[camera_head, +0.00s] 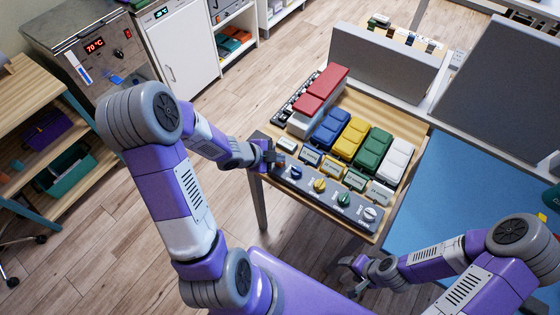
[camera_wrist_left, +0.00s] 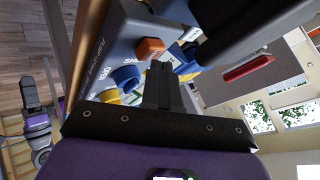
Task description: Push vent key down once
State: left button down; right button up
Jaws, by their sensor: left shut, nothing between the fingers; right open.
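A grey control panel (camera_head: 312,187) runs along the near edge of a wooden table, with blue, yellow, green and white knobs. I cannot read which part is the vent key. My left gripper (camera_head: 272,158) is at the panel's left end, shut and empty. In the left wrist view its dark fingers (camera_wrist_left: 160,70) are close together, their tips near an orange knob (camera_wrist_left: 150,48) and a blue knob (camera_wrist_left: 125,76); contact cannot be told. A small white piece (camera_head: 287,144) lies just beyond the gripper. My right gripper (camera_head: 358,270) is open and empty, low in front of the table.
Red blocks (camera_head: 321,90), blue (camera_head: 331,128), yellow (camera_head: 351,139), green (camera_head: 373,152) and white blocks (camera_head: 394,160) stand in rows behind the panel. A grey partition (camera_head: 385,65) rises behind them. A blue mat (camera_head: 450,190) lies to the right. Open floor is left of the table.

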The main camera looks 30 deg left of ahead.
aim_at(277, 164)
pick_arm(q)
jog(key=shift+f+b, duration=0.35)
jog(key=shift+f, duration=0.1)
jog(key=shift+r, duration=0.1)
dwell(0.5)
jog(key=shift+r+p, duration=0.9)
jog(key=shift+p, duration=0.05)
jog(key=shift+r, duration=0.1)
notch_tip(277, 164, up, 5)
jog(key=p, duration=0.5)
dwell(0.4)
